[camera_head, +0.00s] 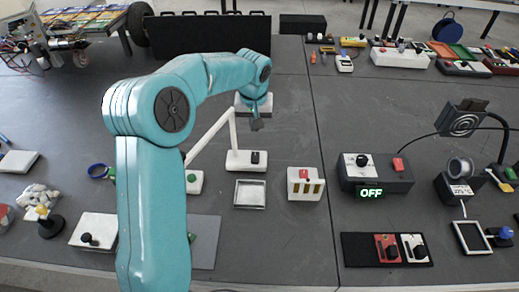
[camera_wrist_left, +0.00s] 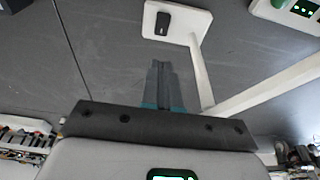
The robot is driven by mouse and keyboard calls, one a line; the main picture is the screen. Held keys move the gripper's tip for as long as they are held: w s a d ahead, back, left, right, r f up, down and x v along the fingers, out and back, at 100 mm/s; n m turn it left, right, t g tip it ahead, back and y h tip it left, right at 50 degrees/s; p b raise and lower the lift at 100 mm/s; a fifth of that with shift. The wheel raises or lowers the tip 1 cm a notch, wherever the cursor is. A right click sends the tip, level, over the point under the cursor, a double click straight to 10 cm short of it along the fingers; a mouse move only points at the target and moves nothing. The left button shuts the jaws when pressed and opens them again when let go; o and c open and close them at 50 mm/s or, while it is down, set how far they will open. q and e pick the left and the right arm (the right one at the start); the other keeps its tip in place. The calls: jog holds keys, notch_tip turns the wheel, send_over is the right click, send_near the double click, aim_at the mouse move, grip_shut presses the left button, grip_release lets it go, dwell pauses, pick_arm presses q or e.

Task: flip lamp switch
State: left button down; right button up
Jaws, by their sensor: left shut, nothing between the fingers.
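The lamp has a white base (camera_head: 238,168) with a small black switch (camera_head: 255,157) on top, right of centre in the head view. A thin white post and a slanted white arm (camera_head: 207,139) rise from it; the arm's far end is partly hidden behind my teal arm. In the wrist view the base (camera_wrist_left: 186,18) and its dark rocker switch (camera_wrist_left: 162,22) lie beyond my fingertips. My left gripper (camera_head: 257,122) is shut and empty, apart from the switch; its closed fingers (camera_wrist_left: 159,66) point toward the base. My right gripper is not in view.
A black box reading OFF (camera_head: 400,186) is to the right. A white box (camera_head: 244,98) sits behind my gripper. Dark table is clear between.

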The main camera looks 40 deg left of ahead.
pick_arm(q)
jog(key=p, duration=0.2)
send_near(255, 153)
jog(key=x, duration=0.6)
jog(key=shift+a+f, duration=0.15)
jog(key=shift+f, duration=0.25)
